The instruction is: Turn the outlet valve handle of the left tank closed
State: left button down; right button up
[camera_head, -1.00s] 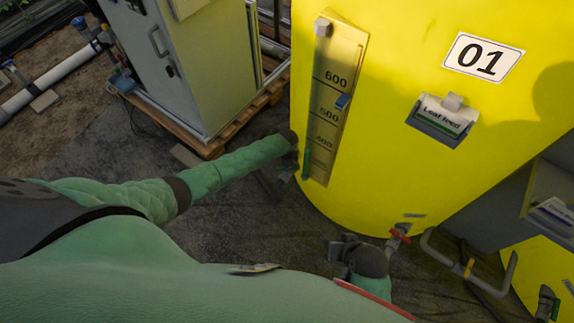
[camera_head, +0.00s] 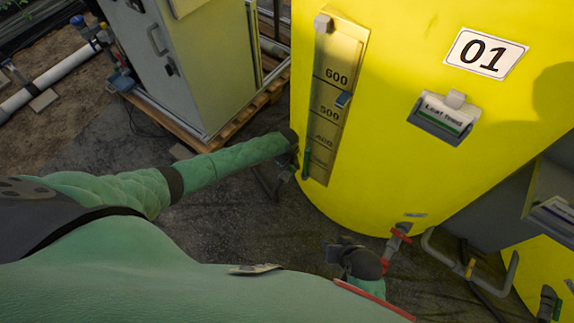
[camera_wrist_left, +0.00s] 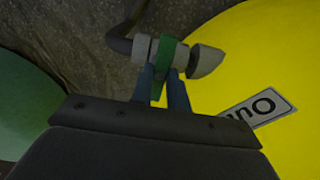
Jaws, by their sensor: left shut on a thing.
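The left tank is the large yellow one marked 01 (camera_head: 440,165). My left gripper (camera_wrist_left: 168,92) is shut on a green handle (camera_wrist_left: 166,55) of a grey valve (camera_wrist_left: 205,61) beside the yellow tank, as the left wrist view shows. The handle lies across the valve body, between the fingertips. In the head view my left gripper (camera_head: 290,165) is at the tank's left side and mostly hidden by its arm. My right gripper (camera_head: 338,252) hangs low in front of the tank, apart from a red-handled valve (camera_head: 400,236); its fingers are too dark to read.
A bent grey pipe (camera_head: 440,255) runs near the tank's foot. Another yellow tank (camera_head: 545,270) stands at the lower right. A cabinet (camera_head: 200,70) on a wooden pallet stands at the back left. Dark floor lies between the cabinet and tank.

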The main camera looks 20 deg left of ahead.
jog(key=shift+f, duration=0.2)
dwell(0.3)
pick_arm(q)
jog(key=c, duration=1.4)
grip_release()
pick_arm(e)
jog(key=shift+w+r, duration=0.1)
jog(key=shift+r, duration=0.1)
pick_arm(q)
jog(key=shift+o, duration=0.2)
notch_tip(320, 180, up, 8)
jog(key=shift+f, duration=0.1)
pick_arm(e)
jog(key=shift+s+r, duration=0.2)
jog(key=shift+r, duration=0.05)
jog(key=shift+w, duration=0.2)
jog(key=shift+s+d, duration=0.1)
